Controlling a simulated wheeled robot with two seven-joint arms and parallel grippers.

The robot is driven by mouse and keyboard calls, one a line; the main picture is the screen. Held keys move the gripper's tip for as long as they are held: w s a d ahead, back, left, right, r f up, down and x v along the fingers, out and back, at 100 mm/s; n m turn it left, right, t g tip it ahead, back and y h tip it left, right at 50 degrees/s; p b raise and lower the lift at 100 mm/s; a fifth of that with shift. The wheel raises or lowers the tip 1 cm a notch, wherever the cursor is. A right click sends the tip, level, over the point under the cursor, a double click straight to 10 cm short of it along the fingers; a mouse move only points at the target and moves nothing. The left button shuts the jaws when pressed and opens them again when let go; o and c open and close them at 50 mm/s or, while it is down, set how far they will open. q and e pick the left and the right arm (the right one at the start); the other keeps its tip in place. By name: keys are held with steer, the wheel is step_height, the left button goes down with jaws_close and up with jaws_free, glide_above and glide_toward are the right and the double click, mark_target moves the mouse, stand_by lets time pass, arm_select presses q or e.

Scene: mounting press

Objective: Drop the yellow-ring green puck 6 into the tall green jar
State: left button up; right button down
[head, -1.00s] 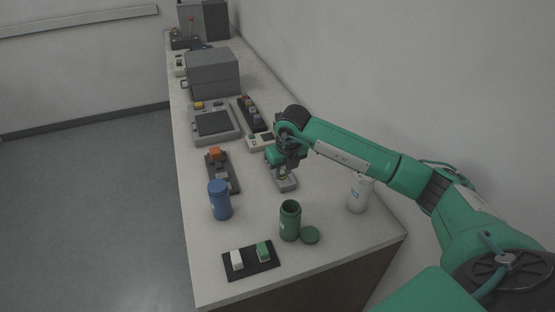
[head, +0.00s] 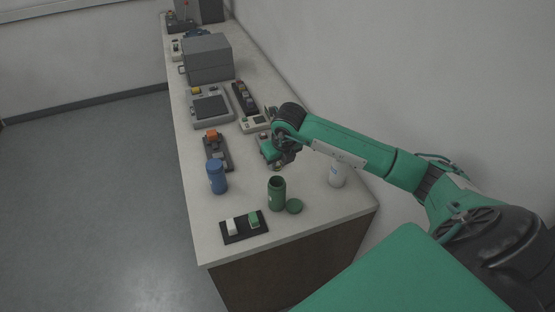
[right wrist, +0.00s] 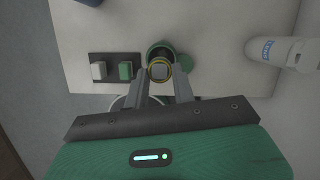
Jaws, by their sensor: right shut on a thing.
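The tall green jar (head: 277,196) stands upright and open near the front of the bench. Its lid (head: 294,206) lies beside it on the right. My right gripper (head: 283,164) is beyond the jar in the head view. In the right wrist view the right gripper (right wrist: 160,78) is shut on the yellow-ring puck (right wrist: 158,63), whose pale end and yellow rim show between the fingertips. The green jar's dark mouth shows partly behind the puck. The number on the puck cannot be read. My left gripper is not in view.
A blue jar (head: 216,178) stands to the left and a white bottle (head: 337,175) to the right. A black tray (head: 234,238) with a white and a green block lies in front. Grey devices and a grey box (head: 207,60) stand farther back.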

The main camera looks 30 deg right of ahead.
mark_target(279, 170)
steer(key=shift+f+b, duration=1)
steer(key=shift+f, duration=1.4)
steer(key=shift+b, duration=0.3)
steer(key=c, duration=1.1)
jaws_free()
steer(key=shift+r+p, duration=1.15)
steer(key=shift+r, duration=1.85)
